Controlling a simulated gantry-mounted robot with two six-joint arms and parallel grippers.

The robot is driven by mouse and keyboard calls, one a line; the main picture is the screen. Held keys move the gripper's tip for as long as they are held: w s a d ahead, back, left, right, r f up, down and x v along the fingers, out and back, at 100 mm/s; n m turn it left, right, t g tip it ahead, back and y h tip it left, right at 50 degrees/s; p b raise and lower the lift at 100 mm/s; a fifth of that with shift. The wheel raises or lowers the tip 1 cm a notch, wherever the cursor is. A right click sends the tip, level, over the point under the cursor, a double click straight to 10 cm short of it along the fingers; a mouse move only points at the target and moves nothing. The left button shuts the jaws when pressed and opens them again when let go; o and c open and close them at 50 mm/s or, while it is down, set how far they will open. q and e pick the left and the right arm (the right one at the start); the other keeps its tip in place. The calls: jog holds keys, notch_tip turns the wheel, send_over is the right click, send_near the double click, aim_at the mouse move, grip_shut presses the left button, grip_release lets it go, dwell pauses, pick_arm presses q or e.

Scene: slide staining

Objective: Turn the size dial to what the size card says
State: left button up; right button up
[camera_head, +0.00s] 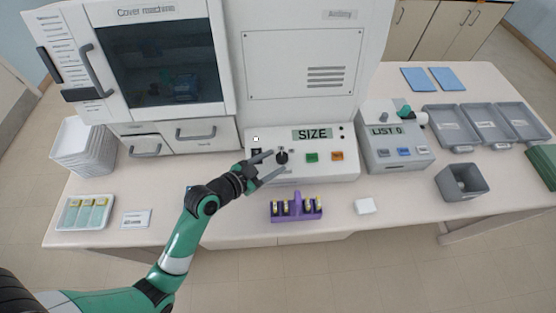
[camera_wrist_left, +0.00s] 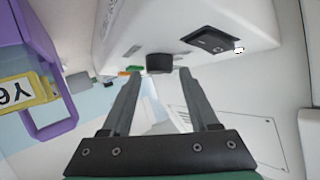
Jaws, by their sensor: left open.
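The size dial (camera_head: 282,156) is a small black knob on the white console (camera_head: 330,172), below a display (camera_head: 313,134) that reads "SIZE". My left gripper (camera_head: 278,161) is open, with its fingers pointing at the dial. In the left wrist view, the dial (camera_wrist_left: 160,63) shows between and just beyond the open fingertips (camera_wrist_left: 160,72); I cannot tell whether they touch it. A small white card (camera_head: 136,219) lies on the table at the left, possibly the size card; its print is too small to read. My right gripper is not in view.
A purple rack (camera_head: 297,216) stands in front of the console and shows close by in the left wrist view (camera_wrist_left: 66,118). Green (camera_head: 312,157) and orange (camera_head: 337,156) buttons sit right of the dial. A grey "LIST 0" device (camera_head: 393,158) stands further right.

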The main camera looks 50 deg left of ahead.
aim_at(282, 158)
pick_arm(q)
jog(key=shift+x, duration=1.45)
jog(key=shift+c, duration=0.3)
grip_shut()
jog(key=shift+r, duration=0.1)
